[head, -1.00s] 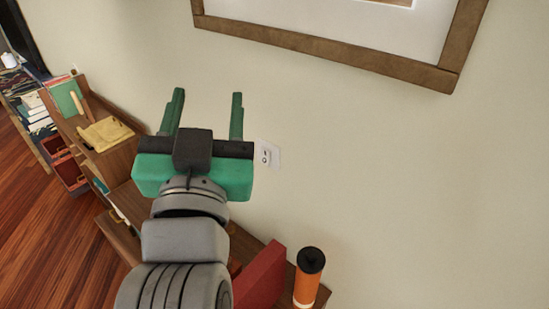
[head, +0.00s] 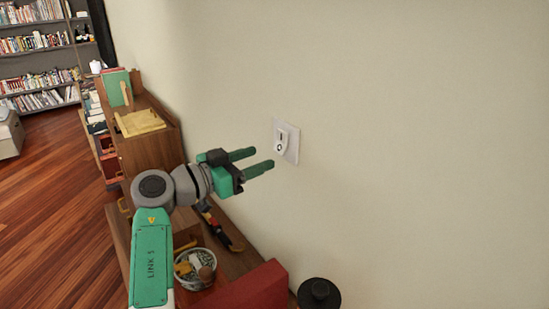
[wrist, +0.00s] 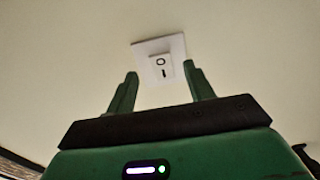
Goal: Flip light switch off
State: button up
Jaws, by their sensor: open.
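The light switch (head: 285,141) is a white plate with a raised rocker on the cream wall. In the wrist view the switch (wrist: 161,66) shows a circle mark and a line mark, and sits ahead of and between the fingertips. My gripper (head: 264,160) has green fingers and points at the wall just left of and below the switch in the head view. In the wrist view my gripper (wrist: 160,76) is open with nothing between its fingers. I cannot tell whether a fingertip touches the plate.
A wooden shelf unit (head: 150,140) with a yellow tray on top runs along the wall at left. Below the arm are a bowl of small items (head: 195,270), a red object (head: 245,290) and a dark-lidded bottle (head: 319,293). The wall right of the switch is bare.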

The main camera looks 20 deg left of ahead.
aim_at(278, 151)
jog(key=x, duration=0.4)
jog(key=shift+w+d, duration=0.1)
jog(key=shift+w, duration=0.1)
jog(key=shift+c, duration=0.4)
